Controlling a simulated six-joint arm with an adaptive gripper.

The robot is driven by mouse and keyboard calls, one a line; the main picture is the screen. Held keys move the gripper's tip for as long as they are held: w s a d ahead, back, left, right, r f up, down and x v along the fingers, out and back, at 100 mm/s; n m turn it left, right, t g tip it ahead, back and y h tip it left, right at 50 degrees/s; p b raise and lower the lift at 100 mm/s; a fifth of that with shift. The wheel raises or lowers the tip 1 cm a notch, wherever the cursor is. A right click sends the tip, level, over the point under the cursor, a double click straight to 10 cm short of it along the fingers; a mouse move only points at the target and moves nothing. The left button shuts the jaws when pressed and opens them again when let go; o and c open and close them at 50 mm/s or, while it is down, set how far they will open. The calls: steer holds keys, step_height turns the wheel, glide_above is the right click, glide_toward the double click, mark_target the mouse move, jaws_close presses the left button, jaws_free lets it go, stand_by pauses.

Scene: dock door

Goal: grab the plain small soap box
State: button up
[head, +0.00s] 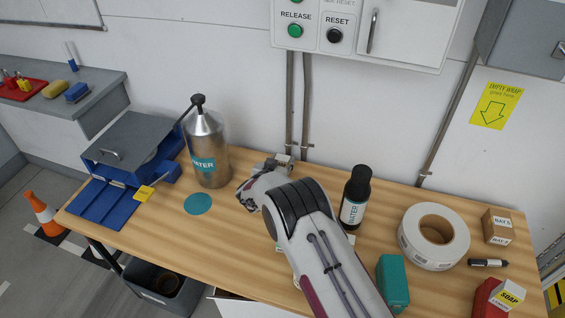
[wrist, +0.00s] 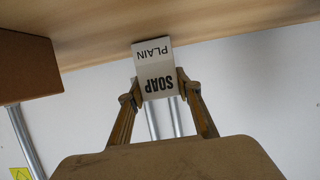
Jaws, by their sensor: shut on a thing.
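The plain small soap box (wrist: 154,70) is pale with dark "SOAP" and "PLAIN" lettering, which appears upside down in the wrist view. My gripper (wrist: 154,84) is shut on it, one finger at each side. In the head view my gripper (head: 264,172) is at the back of the wooden table, between the metal water canister and the dark water bottle. A small pale part of the box (head: 284,158) shows just beyond the fingers; my arm hides what lies beneath. I cannot tell whether the box touches the table.
The metal canister (head: 208,150) stands left of my gripper, and the dark bottle (head: 355,198) right of it. A tape roll (head: 434,236), a teal box (head: 392,284) and another soap box with a yellow label (head: 509,294) are at the right. The wall is close behind.

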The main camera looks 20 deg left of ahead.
mark_target(283, 157)
steer(key=shift+r, duration=4.95)
